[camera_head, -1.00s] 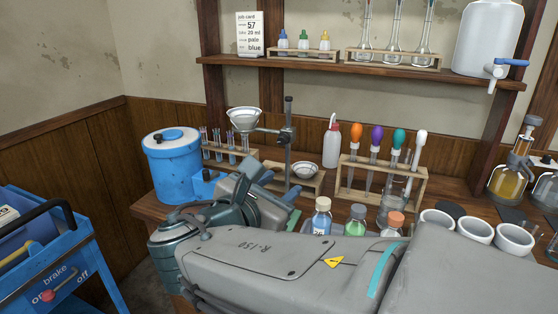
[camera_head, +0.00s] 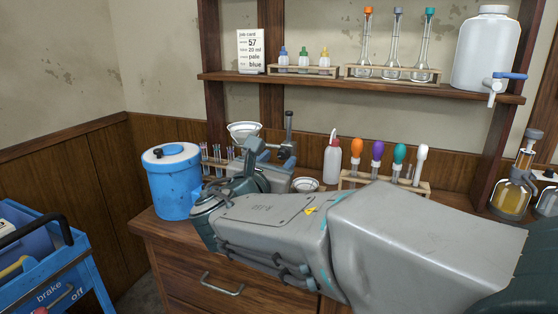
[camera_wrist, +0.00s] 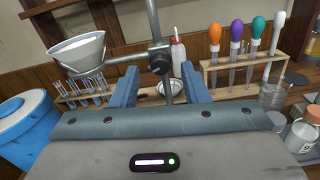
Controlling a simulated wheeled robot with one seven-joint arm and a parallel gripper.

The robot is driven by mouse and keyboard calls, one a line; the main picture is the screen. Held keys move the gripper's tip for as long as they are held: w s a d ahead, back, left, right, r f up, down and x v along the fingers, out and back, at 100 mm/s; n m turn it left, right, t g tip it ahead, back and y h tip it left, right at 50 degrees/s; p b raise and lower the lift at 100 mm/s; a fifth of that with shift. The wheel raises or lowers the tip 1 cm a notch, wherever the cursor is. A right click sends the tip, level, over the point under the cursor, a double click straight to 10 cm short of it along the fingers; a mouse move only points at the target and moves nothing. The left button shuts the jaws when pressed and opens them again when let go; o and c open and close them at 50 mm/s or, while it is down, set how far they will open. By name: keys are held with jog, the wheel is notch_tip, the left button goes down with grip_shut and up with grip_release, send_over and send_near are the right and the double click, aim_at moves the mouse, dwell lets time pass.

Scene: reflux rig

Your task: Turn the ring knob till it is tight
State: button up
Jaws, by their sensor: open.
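The ring stand's dark clamp with its knob (camera_wrist: 159,62) sits on an upright metal rod (camera_wrist: 155,22), straight ahead of my gripper in the wrist view. In the head view the rod's top (camera_head: 289,122) rises just behind my gripper. A side bar runs left from the clamp to a ring holding a white funnel (camera_wrist: 76,52); the funnel also shows in the head view (camera_head: 243,130). My gripper (camera_wrist: 160,82) is open and empty, its two blue fingers apart on either side of the rod's line. The knob appears beyond the fingertips; I cannot tell the exact gap.
A wooden rack (camera_wrist: 225,88) with coloured droppers stands right of the rod, beside a glass beaker (camera_wrist: 273,94). Small test tubes (camera_wrist: 90,90) stand below the funnel. A blue drum (camera_head: 170,185) is at left. A white squeeze bottle (camera_head: 332,162) stands behind, near a small dish (camera_head: 305,185).

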jog(key=shift+w+d, duration=0.25)
jog(key=shift+w, duration=0.3)
grip_shut()
